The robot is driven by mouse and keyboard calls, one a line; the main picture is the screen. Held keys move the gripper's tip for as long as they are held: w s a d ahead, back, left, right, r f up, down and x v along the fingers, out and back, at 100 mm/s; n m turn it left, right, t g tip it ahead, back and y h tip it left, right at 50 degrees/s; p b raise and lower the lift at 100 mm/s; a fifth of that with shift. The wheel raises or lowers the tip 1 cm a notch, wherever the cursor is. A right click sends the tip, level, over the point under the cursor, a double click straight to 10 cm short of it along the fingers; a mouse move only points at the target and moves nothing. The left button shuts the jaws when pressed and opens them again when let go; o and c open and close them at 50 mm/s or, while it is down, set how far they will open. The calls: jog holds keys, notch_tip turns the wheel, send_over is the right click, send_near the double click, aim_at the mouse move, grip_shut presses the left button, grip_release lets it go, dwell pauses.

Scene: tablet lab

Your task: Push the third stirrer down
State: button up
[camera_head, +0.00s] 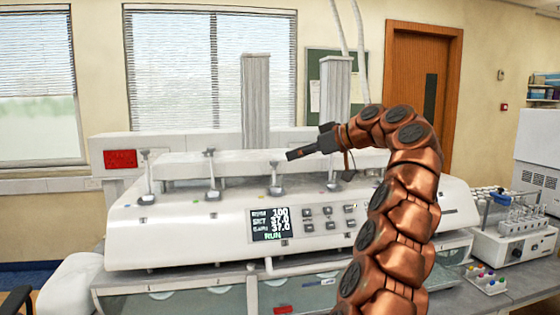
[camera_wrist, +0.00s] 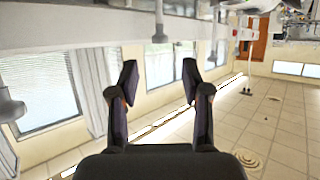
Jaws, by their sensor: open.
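The white tester in the head view carries a row of grey stirrers with round-footed stems. Counting from the left, the first (camera_head: 148,178), second (camera_head: 211,174) and third (camera_head: 276,180) stand upright. My dark gripper (camera_head: 296,153) points left, near the top of the third stirrer in the picture; a gap or contact cannot be told. In the wrist view, turned upside down, my gripper (camera_wrist: 160,80) has its fingers apart with nothing between them. A stirrer (camera_wrist: 159,25) shows beyond, centred above the fingertips.
The tester's display (camera_head: 269,224) reads 100, 37.0 and RUN. Two ribbed columns, left (camera_head: 256,100) and right (camera_head: 335,95), rise behind the stirrers. A small bench instrument with tubes (camera_head: 512,240) stands at right. Clear air lies above the left stirrers.

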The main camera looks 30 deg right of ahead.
jog(key=x, duration=0.7)
jog(key=shift+s, duration=0.1)
jog(key=shift+c, duration=0.2)
grip_shut()
